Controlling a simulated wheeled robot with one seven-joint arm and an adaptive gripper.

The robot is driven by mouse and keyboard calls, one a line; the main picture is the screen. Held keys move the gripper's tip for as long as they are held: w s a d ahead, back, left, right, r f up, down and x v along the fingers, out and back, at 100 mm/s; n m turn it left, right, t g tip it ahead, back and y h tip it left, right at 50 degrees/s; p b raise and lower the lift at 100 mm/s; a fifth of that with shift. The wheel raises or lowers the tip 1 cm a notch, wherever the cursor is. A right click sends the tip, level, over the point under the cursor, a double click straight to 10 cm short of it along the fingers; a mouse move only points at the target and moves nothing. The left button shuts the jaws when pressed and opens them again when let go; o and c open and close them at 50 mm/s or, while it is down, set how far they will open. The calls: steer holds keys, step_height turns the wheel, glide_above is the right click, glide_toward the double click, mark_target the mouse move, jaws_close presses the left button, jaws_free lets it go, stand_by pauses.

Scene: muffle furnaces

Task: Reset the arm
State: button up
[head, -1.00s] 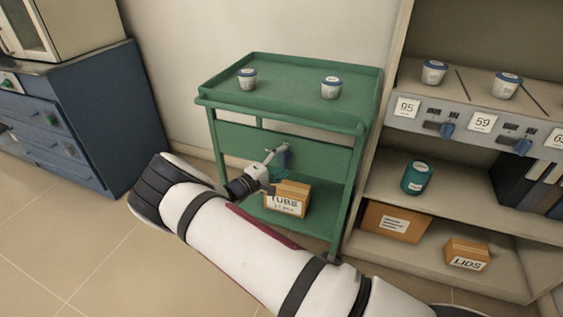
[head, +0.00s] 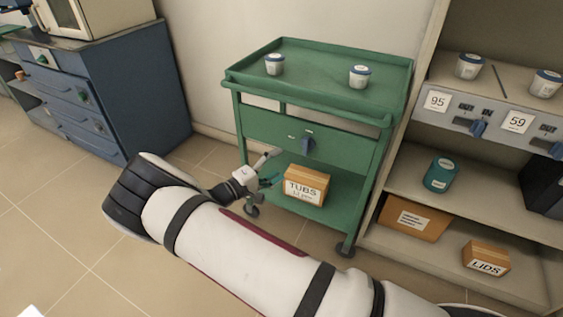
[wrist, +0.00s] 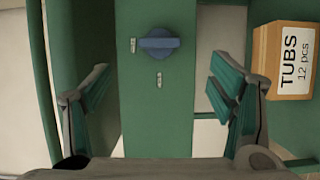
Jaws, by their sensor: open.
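My gripper (head: 270,168) is in front of the green cart, low and left of the blue knob (head: 308,145) on the cart's front panel. Its two teal-padded fingers are spread wide with nothing between them. In the wrist view the open gripper (wrist: 162,75) frames the green panel, and the blue knob (wrist: 159,43) shows beyond the fingertips, apart from them. The knob's handle stands upright in the head view. My white arm reaches across the lower part of the head view.
The green cart (head: 315,103) carries two lidded tubs (head: 274,66) (head: 359,78) on top and a TUBS box (head: 306,186) on its lower shelf. Shelves with a teal jar (head: 440,175) and LIDS box (head: 486,259) stand right. A blue cabinet (head: 110,100) stands left.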

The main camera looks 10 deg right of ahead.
stand_by(0.6)
steer(key=s+d+r+m+g+y, duration=0.4)
steer(key=s+d+r+g, duration=0.25)
steer(key=s+r, duration=0.4)
steer(key=s+d+r+m+g+y, duration=0.3)
steer(key=s+d+r+g, duration=0.2)
steer(key=s+d+r, duration=0.5)
steer(key=s+a+r+t+y, duration=0.1)
steer(key=s+a+r+y, duration=0.15)
steer(key=s, duration=0.65)
steer(key=s+a+r+t+y, duration=0.1)
steer(key=s+a+r+y, duration=0.15)
steer(key=s, duration=0.65)
steer(key=s+a+r+t+y, duration=0.1)
steer(key=s+r+y, duration=0.2)
steer(key=s, duration=0.5)
step_height(320, 180, up, 25)
steer(key=t+p, duration=0.3)
steer(key=p, duration=2.1)
steer(key=shift+s+r+n, duration=0.2)
steer(key=shift+n, duration=0.2)
